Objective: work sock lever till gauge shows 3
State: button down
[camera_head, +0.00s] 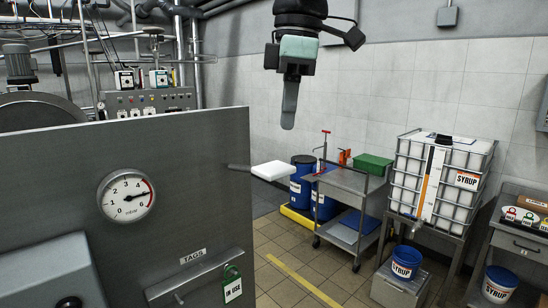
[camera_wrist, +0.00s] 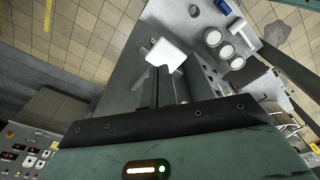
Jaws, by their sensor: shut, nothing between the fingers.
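The lever is a dark bar with a white block-shaped grip (camera_head: 272,170), sticking out from the right edge of the grey steel panel (camera_head: 60,160). A white block that looks like the same grip (camera_wrist: 165,53) shows in the wrist view, just beyond my fingers. The round mbar gauge (camera_head: 126,197) is on the panel; its needle seems to lie toward the right, at the upper part of the scale, but the exact reading is too small to tell. My gripper (camera_head: 288,122) points down, shut and empty. In the head view it appears above the grip and apart from it.
A TAGS rail (camera_head: 195,278) with a green IN USE tag sits low on the panel. A grey cart (camera_head: 350,182), blue drums (camera_head: 301,185) and a white SYRUP tank (camera_head: 440,180) stand behind on the right.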

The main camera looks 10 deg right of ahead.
aim_at(277, 167)
jog(key=shift+s+a+r+n, duration=0.3)
jog(key=shift+a+r+n, duration=0.1)
jog(key=shift+r, duration=0.35)
jog(key=shift+f, duration=0.1)
jog(key=f, duration=0.2)
jog(key=f+b, duration=0.2)
jog(key=f, duration=0.1)
jog(key=shift+a+f, duration=0.25)
jog(key=shift+f, duration=0.1)
jog(key=shift+a+f+b, duration=0.1)
jog(key=shift+f+b, duration=0.5)
jog(key=shift+b, duration=0.25)
